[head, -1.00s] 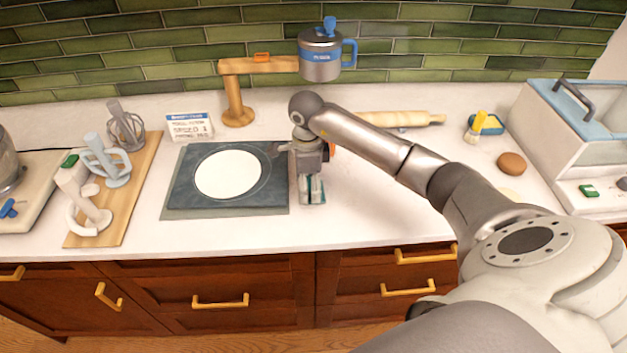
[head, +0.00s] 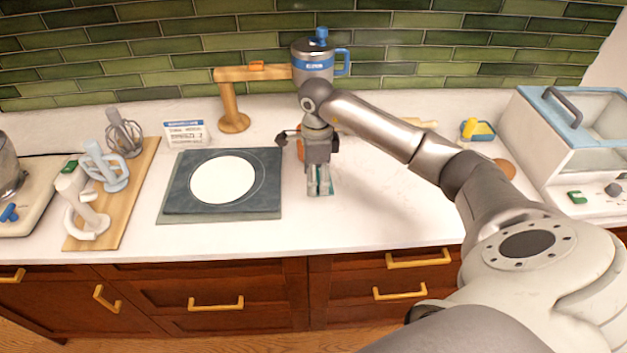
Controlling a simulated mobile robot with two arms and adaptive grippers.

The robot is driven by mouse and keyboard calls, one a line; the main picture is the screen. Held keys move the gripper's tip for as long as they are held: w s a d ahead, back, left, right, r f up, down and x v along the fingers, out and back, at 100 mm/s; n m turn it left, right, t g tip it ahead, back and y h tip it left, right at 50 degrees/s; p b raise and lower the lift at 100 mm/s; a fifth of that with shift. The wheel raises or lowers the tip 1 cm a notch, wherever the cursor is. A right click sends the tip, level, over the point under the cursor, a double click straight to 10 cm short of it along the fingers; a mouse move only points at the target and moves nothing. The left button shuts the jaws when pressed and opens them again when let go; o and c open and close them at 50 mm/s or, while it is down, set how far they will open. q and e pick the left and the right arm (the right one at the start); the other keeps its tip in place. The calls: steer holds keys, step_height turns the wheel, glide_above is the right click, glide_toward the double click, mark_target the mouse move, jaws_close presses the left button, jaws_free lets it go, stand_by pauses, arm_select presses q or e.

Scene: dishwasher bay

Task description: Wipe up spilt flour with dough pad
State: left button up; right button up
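My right gripper (head: 319,181) points down over the counter, just right of the dark mat. A small teal and grey patch shows at its fingertips; I cannot tell whether this is a held pad or part of the fingers. The dark square mat (head: 182,207) lies flat on the counter with a round white disc (head: 223,180) on it. I cannot tell whether the disc is flour or dough. No loose flour is clearly visible on the pale counter. An orange-brown thing (head: 301,150) is mostly hidden behind the gripper. My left gripper is not in view.
A wooden arm stand (head: 232,105) and a steel pot (head: 313,66) stand behind. A wooden board (head: 128,205) with mixer attachments is at left. A brush in a blue dish (head: 484,131), a brown round thing (head: 506,167) and a lidded machine (head: 545,150) are at right.

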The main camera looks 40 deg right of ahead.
steer(key=shift+d+r+p, duration=0.15)
steer(key=shift+r+p, duration=0.25)
steer(key=shift+r, duration=1.05)
